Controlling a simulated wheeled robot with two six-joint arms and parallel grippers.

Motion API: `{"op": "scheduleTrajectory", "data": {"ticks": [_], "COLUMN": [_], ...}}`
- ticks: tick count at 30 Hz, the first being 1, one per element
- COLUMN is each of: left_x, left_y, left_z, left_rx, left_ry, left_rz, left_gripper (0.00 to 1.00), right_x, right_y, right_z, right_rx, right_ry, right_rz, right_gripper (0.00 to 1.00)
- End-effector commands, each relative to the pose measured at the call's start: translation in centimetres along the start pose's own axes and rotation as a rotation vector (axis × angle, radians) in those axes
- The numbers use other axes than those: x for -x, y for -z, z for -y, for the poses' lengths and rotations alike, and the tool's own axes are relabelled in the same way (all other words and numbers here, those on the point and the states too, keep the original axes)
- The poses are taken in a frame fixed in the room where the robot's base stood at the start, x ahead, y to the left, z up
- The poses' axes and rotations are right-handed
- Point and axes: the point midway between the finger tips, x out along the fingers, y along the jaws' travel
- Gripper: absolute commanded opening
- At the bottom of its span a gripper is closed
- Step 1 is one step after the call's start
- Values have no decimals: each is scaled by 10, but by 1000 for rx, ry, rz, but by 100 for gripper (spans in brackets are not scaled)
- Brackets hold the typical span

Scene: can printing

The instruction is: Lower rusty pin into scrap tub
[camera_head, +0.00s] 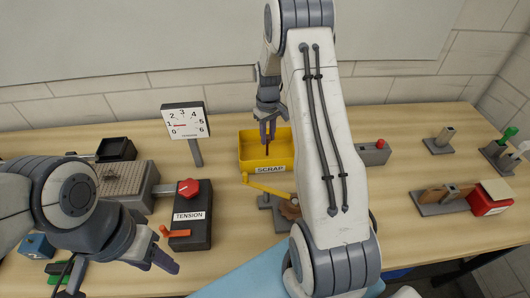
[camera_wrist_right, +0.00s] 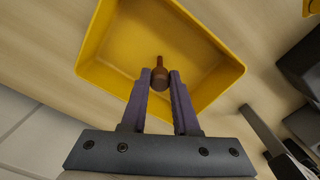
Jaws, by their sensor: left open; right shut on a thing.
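The yellow scrap tub (camera_head: 266,169), labelled SCRAP, stands on the middle of the bench. In the right wrist view the tub (camera_wrist_right: 221,78) lies beneath the fingers. My right gripper (camera_head: 267,138) is over the tub, pointing down. In the right wrist view it (camera_wrist_right: 161,80) is shut on the rusty pin (camera_wrist_right: 160,74), a brown pin with a thick end and a narrower neck, seen against the tub's floor. The pin's height above the floor is hard to tell. My left gripper (camera_head: 162,262) is open and empty at the front left.
A TENSION box (camera_head: 190,228) with a red knob and a dial gauge (camera_head: 185,121) stand left of the tub. A yellow lever (camera_head: 268,187) lies just in front of it. A grey block with a red button (camera_head: 373,153) is to the right. Bench between that and the far-right fixtures is clear.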

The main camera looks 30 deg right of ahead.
Motion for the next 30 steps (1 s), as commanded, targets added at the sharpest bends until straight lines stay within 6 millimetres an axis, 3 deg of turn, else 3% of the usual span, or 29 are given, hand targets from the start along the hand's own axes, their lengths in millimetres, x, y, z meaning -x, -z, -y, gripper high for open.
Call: {"op": "scheduleTrajectory", "data": {"ticks": [7, 8, 10, 22, 30], "left_x": [0, 0, 0, -2, -14], "left_y": [0, 0, 0, 0, -1], "left_z": [0, 0, 0, 0, 1], "left_rx": [0, 0, 0, 2, 2], "left_ry": [0, 0, 0, 0, 0], "left_rz": [0, 0, 0, 0, 0], "left_gripper": [50, 50, 50, 50, 50], "right_x": [-1, -1, -1, 4, 51], "right_y": [0, 0, 0, 1, 2], "right_z": [0, 0, 0, 0, -1], "right_rx": [0, 0, 0, 0, 0], "right_ry": [0, 0, 0, -1, -3], "right_rz": [0, 0, 0, -2, -6], "right_gripper": [0, 36, 63, 63, 63]}}
